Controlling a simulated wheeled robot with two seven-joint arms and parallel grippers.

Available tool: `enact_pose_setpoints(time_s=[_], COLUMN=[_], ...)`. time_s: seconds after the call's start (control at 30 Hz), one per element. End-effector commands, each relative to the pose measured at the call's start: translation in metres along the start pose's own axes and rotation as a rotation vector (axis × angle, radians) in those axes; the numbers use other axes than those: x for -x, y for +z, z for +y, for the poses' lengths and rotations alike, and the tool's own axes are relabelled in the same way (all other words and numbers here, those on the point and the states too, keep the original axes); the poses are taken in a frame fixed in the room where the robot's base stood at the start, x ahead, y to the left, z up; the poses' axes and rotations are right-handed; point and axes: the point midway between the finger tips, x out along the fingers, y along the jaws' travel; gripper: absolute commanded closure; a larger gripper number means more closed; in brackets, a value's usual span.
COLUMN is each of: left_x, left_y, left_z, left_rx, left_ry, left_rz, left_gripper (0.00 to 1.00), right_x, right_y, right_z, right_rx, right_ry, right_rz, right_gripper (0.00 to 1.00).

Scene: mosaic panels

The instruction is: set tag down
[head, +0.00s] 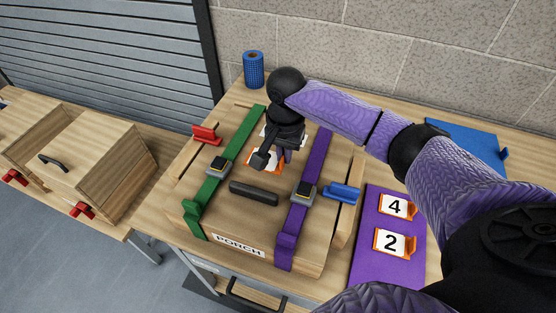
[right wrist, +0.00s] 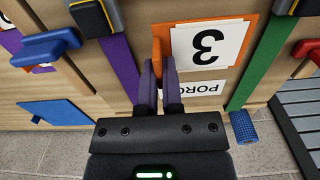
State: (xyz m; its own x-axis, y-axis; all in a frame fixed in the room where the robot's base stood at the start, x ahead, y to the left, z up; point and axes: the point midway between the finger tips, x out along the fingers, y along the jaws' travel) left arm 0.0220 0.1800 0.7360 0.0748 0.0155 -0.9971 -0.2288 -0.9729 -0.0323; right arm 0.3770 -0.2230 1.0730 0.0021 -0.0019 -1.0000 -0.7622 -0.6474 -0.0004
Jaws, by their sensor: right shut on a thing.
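The tag (right wrist: 208,45) is a white card with a black 3 on an orange backing with an orange tab. In the right wrist view, my right gripper (right wrist: 160,85) is shut on the tab. In the head view, the tag (head: 265,163) is partly hidden by my right gripper (head: 274,157), over the far half of the wooden case (head: 240,207) labelled PORCH. It lies between the green strap (head: 230,150) and the purple strap (head: 310,172). I cannot tell whether the tag touches the case. My left gripper is out of view.
Tags 4 (head: 394,207) and 2 (head: 392,242) lie on a purple mat (head: 375,265) at the right. A black handle (head: 254,193) sits on the case. A blue cylinder (head: 253,69) and blue mat (head: 470,145) are at the back. Wooden boxes (head: 95,160) stand left.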

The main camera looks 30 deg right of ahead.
Motion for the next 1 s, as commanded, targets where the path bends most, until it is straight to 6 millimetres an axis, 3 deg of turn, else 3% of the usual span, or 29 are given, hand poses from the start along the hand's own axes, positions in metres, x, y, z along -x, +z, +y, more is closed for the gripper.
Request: enact_pose_setpoints(time_s=[0.23, 0.53, 0.6, 0.73, 1.0], left_x=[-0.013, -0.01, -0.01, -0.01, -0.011], left_y=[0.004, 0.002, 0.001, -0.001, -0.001], left_z=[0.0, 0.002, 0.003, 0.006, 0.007], left_rx=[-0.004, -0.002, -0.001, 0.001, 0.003], left_ry=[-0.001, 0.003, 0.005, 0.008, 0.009], left_rz=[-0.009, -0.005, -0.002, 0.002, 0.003], left_gripper=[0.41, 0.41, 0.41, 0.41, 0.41], right_x=[-0.042, -0.043, -0.043, -0.043, -0.042], right_y=[0.001, 0.0, 0.0, 0.0, 0.0], right_z=[0.0, 0.0, 0.0, 0.0, -0.001], right_rx=[0.002, 0.002, 0.002, 0.003, 0.003], right_ry=[0.0, -0.001, -0.001, -0.001, -0.002], right_rz=[0.0, 0.001, 0.001, 0.001, 0.002], right_gripper=[1.0, 1.0, 0.82, 0.58, 0.58])
